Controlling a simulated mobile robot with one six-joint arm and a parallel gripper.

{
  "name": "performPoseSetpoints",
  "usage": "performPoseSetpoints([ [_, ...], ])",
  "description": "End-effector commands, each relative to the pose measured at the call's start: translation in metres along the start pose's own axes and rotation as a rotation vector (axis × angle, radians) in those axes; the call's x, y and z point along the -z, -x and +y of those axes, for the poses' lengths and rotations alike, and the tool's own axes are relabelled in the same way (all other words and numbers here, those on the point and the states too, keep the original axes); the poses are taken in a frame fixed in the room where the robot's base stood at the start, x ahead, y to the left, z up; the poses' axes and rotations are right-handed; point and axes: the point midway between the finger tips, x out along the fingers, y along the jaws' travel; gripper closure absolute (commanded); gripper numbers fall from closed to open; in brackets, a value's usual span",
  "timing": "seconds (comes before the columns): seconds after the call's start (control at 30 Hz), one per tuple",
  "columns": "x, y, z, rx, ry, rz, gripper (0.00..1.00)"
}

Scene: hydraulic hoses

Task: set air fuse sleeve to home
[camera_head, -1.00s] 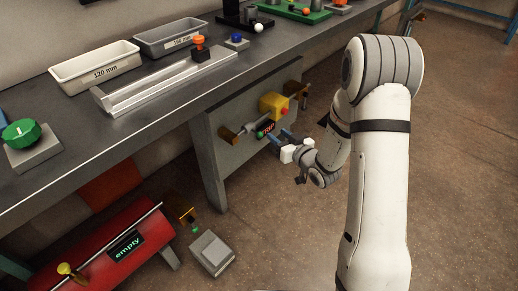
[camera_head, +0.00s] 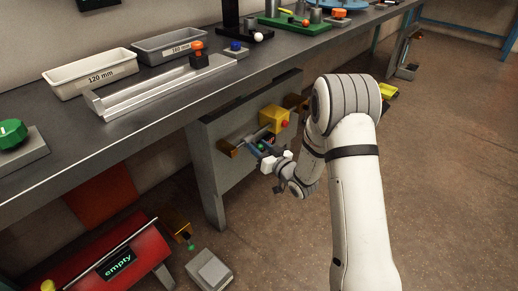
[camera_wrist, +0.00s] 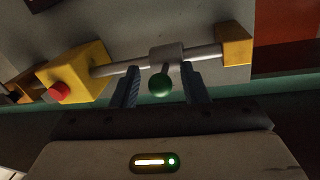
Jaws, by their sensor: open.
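The air fuse is a grey rod (camera_wrist: 125,69) between a yellow block with a red button (camera_wrist: 75,78) and a smaller yellow end block (camera_wrist: 234,45) in the wrist view. A light grey sleeve (camera_wrist: 166,55) with a green ball knob (camera_wrist: 160,85) sits on the rod, nearer the small end block. My gripper (camera_wrist: 164,80) is open, its two blue-grey fingers on either side of the sleeve and knob. Whether they touch it I cannot tell. In the head view my gripper (camera_head: 262,148) is at the panel below the yellow block (camera_head: 275,117), hiding part of the sleeve.
The grey panel (camera_head: 215,165) carrying the fuse is under the bench (camera_head: 150,125). A red cylinder unit reading "empty" (camera_head: 100,262) and a grey pedal box (camera_head: 209,270) stand lower left. Open floor (camera_head: 450,150) lies to the right.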

Motion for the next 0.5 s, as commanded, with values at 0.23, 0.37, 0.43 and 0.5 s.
performPoseSetpoints([
  [0.23, 0.0001, 0.0000, -0.0003, 0.000, 0.000, 0.000, 0.67],
  [0.37, 0.0001, 0.0000, -0.0005, 0.001, 0.000, 0.000, 0.78],
  [0.43, 0.0001, 0.0000, -0.0005, 0.001, 0.000, 0.000, 0.83],
  [0.5, 0.0001, 0.0000, -0.0006, 0.001, 0.001, 0.000, 0.89],
])
